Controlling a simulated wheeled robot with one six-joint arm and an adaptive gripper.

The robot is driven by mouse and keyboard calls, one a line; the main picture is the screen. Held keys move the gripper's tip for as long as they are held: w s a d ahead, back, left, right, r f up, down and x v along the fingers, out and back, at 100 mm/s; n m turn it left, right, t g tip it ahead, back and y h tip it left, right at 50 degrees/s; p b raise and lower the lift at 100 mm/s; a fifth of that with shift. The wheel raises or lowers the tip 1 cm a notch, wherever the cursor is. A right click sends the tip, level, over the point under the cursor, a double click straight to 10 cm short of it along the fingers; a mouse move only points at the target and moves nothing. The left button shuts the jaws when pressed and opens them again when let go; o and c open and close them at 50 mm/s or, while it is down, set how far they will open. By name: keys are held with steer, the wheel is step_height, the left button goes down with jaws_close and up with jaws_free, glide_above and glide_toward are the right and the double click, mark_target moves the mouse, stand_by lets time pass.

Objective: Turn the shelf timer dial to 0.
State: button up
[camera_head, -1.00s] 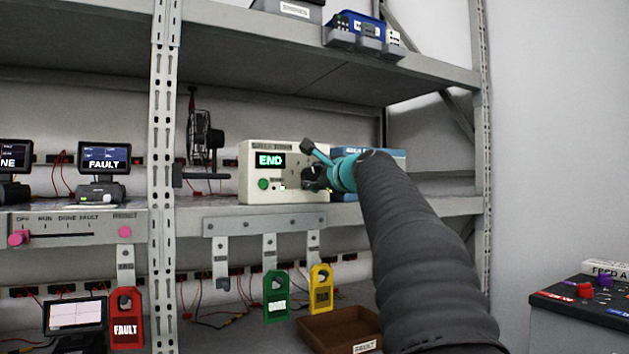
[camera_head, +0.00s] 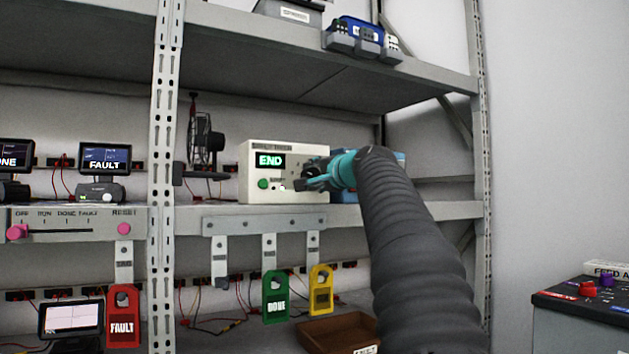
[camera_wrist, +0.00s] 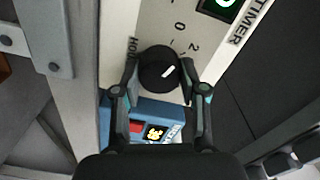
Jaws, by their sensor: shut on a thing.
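The shelf timer (camera_head: 250,178) is a cream box on the middle shelf, with a lit green END display (camera_head: 270,160) and a green button (camera_head: 263,184). Its round black dial (camera_wrist: 155,62) shows in the wrist view, with a white pointer mark. The mark points to the picture's upper right, towards the side of the printed 2 (camera_wrist: 195,47) rather than straight at the 0 (camera_wrist: 179,26). My gripper (camera_wrist: 159,72) is shut on the dial, one finger on each side. In the head view my gripper (camera_head: 312,182) hides the dial.
A blue box (camera_wrist: 150,112) stands close beside the timer. A fan (camera_head: 204,142) is left of it. Green (camera_head: 276,310) and yellow (camera_head: 321,301) tags hang below the shelf, above a brown tray (camera_head: 335,332). A rack upright (camera_head: 163,190) stands further left.

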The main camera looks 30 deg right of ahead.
steer(key=shift+n, duration=1.1)
steer(key=o, duration=1.1)
steer(key=s, duration=1.2)
steer(key=shift+d, duration=0.2)
